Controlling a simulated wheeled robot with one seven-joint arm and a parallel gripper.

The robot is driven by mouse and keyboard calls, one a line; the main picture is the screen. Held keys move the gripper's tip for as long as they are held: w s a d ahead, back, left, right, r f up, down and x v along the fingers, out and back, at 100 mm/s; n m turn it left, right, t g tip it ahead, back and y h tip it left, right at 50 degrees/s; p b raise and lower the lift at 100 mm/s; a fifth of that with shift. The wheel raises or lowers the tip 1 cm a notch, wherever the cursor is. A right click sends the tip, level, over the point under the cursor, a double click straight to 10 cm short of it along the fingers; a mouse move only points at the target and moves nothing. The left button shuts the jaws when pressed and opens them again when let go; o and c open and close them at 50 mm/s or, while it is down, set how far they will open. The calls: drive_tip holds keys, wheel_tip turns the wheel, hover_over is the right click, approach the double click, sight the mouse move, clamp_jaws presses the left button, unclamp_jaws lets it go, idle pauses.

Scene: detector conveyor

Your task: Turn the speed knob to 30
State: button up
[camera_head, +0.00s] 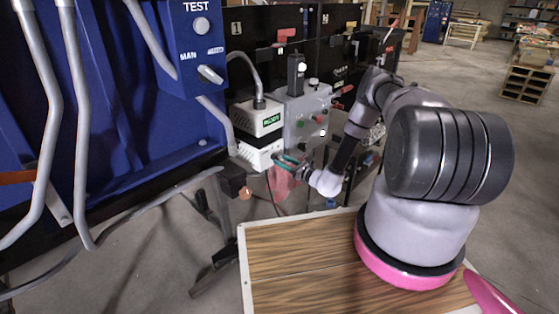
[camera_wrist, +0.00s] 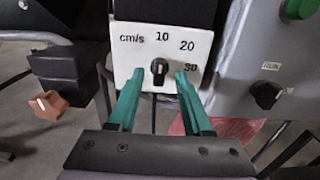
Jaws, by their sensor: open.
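The speed knob (camera_wrist: 159,71) is a small black knob on a white dial plate (camera_wrist: 126,60) marked cm/s, 10, 20 and 30. Its pale pointer mark points roughly up, towards the 10. My gripper (camera_wrist: 160,75) is open, its two teal fingers on either side of the knob in the picture, with clear gaps to it. I cannot tell how far the tips are from the plate. In the head view my gripper (camera_head: 289,161) is beside the white boxes; the knob cannot be made out there.
A grey control box (camera_head: 305,118) with buttons and another black knob (camera_wrist: 267,95) stands to the right. An orange star-shaped knob (camera_wrist: 48,106) is at the left. A translucent red thing (camera_head: 283,185) hangs below my gripper. A blue TEST panel (camera_head: 193,45) stands at upper left.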

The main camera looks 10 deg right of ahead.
drive_tip(key=shift+x, duration=1.15)
clamp_jaws()
drive_tip(key=shift+s, duration=0.1)
drive_tip(key=shift+m, duration=0.4)
drive_tip(key=m, duration=1.6)
drive_tip(key=shift+w+d+m, duration=0.2)
drive_tip(key=shift+w+m, duration=0.05)
drive_tip(key=shift+m, duration=0.45)
